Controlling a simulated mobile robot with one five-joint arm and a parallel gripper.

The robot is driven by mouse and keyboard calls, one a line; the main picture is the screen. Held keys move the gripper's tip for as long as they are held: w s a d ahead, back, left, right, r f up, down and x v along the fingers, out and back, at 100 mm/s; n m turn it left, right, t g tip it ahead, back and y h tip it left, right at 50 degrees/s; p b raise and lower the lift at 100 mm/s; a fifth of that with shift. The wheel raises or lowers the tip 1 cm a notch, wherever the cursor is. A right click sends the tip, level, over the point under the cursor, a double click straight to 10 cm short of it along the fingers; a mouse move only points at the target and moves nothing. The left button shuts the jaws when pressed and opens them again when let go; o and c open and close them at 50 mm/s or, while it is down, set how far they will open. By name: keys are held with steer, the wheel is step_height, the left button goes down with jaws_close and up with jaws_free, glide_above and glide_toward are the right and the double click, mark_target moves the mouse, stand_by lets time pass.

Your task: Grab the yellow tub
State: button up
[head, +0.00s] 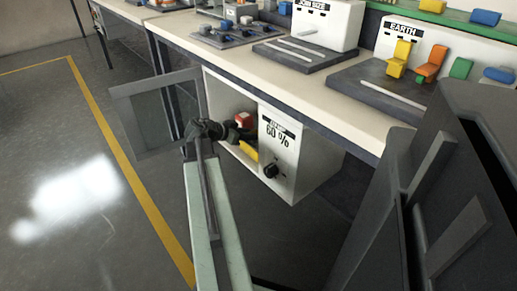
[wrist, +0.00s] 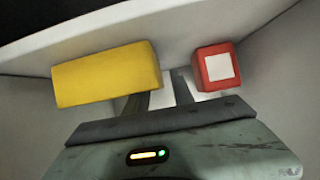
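The yellow tub (wrist: 108,75) is a plain block shape at the left of the wrist view, inside a white cabinet. Part of it shows in the head view (head: 249,151), below my dark gripper (head: 240,134). In the wrist view my gripper (wrist: 160,94) has two dark fingers with a narrow gap between them and nothing seen in the gap. The tub covers the end of the left finger. The right finger lies between the tub and a red box. Whether a finger touches the tub cannot be told.
The red box (wrist: 217,66) with a white face stands close to the right finger. The cabinet (head: 299,165) hangs under the bench (head: 270,72), its grey-framed door (head: 125,110) open to the left. The cabinet walls are close around my gripper. The floor at left is clear.

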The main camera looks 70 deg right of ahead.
jaws_close()
stand_by(1.4)
